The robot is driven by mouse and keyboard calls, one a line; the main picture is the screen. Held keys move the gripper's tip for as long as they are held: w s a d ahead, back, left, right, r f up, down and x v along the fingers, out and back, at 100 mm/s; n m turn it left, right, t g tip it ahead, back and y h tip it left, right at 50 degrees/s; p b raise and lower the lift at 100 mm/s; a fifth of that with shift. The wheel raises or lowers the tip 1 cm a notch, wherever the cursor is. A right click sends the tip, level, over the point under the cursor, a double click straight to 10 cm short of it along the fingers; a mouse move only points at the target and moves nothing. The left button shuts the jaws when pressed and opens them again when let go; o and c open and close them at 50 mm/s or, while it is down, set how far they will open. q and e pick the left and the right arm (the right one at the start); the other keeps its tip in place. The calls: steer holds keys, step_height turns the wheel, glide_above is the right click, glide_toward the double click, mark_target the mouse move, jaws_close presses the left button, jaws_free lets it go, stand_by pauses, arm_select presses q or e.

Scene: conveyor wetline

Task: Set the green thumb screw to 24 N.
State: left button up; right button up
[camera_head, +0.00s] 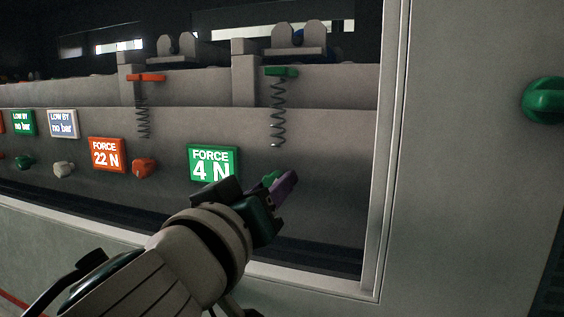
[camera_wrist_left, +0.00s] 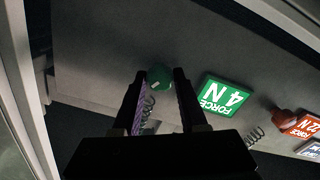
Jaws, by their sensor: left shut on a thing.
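The green thumb screw (camera_head: 271,178) is on the panel to the right of the green display, mostly hidden by my left gripper (camera_head: 275,188). That gripper is shut on the screw. In the left wrist view the screw (camera_wrist_left: 160,78) shows between the two fingers of the left gripper (camera_wrist_left: 160,85). The green display (camera_head: 212,163) reads "FORCE 4 N"; it also shows upside down in the left wrist view (camera_wrist_left: 224,96). A spring (camera_head: 278,112) hangs above the screw under a green bracket (camera_head: 281,71). My right gripper is not in view.
An orange display (camera_head: 107,155) reading "FORCE 22 N" and its orange screw (camera_head: 144,167) are to the left. Smaller displays marked "LOW BY no bar" are farther left. A grey frame post (camera_head: 391,150) stands right of the screw. A green knob (camera_head: 544,100) is beyond it.

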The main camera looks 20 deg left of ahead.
arm_select(q)
steer(key=shift+m, duration=1.2)
steer(key=shift+m+p, duration=0.5)
steer(key=shift+m, duration=1.2)
steer(key=m, duration=0.3)
steer(key=shift+p, duration=0.35)
